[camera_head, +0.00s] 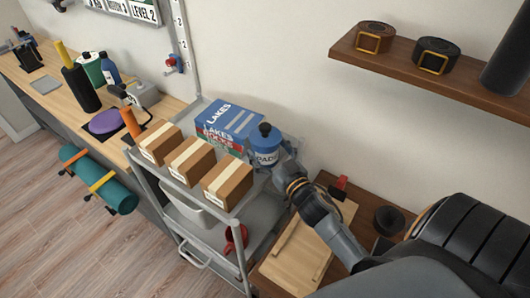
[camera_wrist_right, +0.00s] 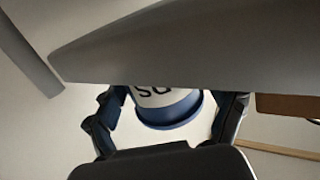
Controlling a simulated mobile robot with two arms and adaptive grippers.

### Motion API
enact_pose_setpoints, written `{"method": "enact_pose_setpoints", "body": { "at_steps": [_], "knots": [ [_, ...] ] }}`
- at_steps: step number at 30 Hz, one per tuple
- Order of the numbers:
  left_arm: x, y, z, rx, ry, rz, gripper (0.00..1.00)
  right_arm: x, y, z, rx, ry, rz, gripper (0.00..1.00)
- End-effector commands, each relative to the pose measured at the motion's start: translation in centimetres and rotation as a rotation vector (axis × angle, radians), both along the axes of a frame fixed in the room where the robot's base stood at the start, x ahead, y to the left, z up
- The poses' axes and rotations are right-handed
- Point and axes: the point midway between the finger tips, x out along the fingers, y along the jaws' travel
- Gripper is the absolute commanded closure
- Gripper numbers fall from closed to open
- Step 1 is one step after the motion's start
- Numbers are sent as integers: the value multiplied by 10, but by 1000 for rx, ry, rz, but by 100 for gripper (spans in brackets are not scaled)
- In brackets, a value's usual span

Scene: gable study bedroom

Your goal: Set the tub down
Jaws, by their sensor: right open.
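The tub (camera_head: 265,150) is blue with a dark lid and a pale label reading "PADS". It is upright at the right end of the grey cart's top shelf (camera_head: 226,208), beside the books. My right gripper (camera_head: 280,158) is at the tub's right side, its fingers partly hidden. In the right wrist view, the tub's white and blue end (camera_wrist_right: 168,106) shows between the spread fingers of the right gripper (camera_wrist_right: 174,98). The gripper is open. Whether the tub's base touches the shelf is hidden. My left gripper is not in view.
Three cardboard boxes (camera_head: 191,161) line the cart's front edge. A wooden board (camera_head: 305,245) lies on the brown surface to the right. A wall shelf (camera_head: 430,80) with two dark round items is above right. A desk (camera_head: 50,100) is at left.

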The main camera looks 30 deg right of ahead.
Motion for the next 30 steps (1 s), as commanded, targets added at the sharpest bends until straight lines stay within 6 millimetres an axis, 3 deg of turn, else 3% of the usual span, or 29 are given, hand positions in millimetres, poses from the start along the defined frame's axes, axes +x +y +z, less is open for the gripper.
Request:
{"method": "enact_pose_setpoints", "body": {
  "at_steps": [5, 16, 26, 30],
  "knots": [
    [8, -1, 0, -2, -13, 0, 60, 0, 0, -1, 0, 1, 0, 17],
    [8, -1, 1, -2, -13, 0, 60, 0, 0, -1, 0, 1, 0, 90],
    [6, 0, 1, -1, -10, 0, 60, 0, 0, 5, -2, -5, 1, 92],
    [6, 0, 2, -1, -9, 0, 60, 0, 0, 16, -3, -7, 2, 92]
  ]
}}
